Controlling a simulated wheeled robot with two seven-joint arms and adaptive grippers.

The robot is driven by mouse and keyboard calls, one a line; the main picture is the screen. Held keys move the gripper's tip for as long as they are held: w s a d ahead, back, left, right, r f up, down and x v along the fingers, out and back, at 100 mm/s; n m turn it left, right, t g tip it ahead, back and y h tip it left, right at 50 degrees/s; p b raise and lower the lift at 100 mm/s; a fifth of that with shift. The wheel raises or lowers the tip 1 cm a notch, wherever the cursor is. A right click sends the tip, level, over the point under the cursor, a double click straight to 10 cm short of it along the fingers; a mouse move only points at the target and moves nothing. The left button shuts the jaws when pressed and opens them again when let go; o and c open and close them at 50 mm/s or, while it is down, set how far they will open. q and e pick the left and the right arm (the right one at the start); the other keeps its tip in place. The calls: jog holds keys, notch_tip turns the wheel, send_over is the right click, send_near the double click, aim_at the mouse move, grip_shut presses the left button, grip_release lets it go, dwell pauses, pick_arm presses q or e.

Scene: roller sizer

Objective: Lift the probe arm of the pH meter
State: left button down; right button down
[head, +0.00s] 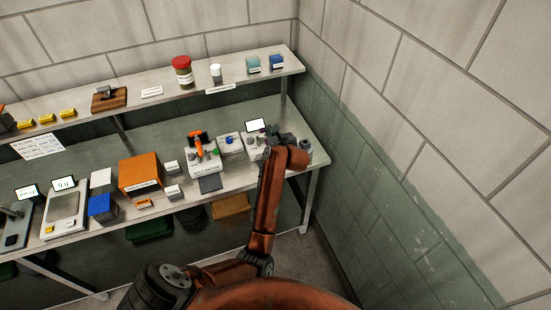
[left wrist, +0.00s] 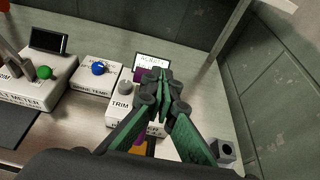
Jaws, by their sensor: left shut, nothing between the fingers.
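A white meter (head: 255,153) with a small lit screen stands at the right end of the lower bench. It appears to be the pH meter, but its front label is mostly covered. In the left wrist view, this meter (left wrist: 122,117) has a grey TRIM knob, with a screen behind it. Small purple parts show beside and below the fingers; I cannot tell whether they belong to the probe arm. My left gripper (head: 274,139) is over the meter's right part, fingers together and empty. In the left wrist view its fingertips (left wrist: 161,78) hide the meter's middle. My right gripper is out of view.
Left of it are a white box with a blue knob (head: 230,143) and a meter with an orange lever (head: 204,159). A grey holder (left wrist: 223,150) stands at right. An upper shelf (head: 140,98) overhangs the bench's back. A wall closes the right side.

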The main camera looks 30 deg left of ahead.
pick_arm(q)
jog(key=w+a+r, duration=0.2)
jog(key=w+a, duration=0.2)
jog(key=a, duration=0.1)
jog(key=shift+r+p, duration=0.25)
jog(key=shift+p, duration=0.2)
jog(key=shift+w+d, duration=0.1)
dwell(0.7)
jog(key=s+d, duration=0.1)
jog(key=s+d+p, duration=0.1)
jog(key=d, duration=0.1)
jog(key=shift+s+d+r, duration=0.2)
jog(key=shift+s+d, duration=0.05)
jog(key=shift+s, duration=0.15)
jog(key=s+d+r+b, duration=0.1)
jog(key=s+d+r, duration=0.3)
jog(key=d+r, duration=0.1)
jog(key=shift+s+r, duration=0.15)
jog(key=shift+r, duration=0.75)
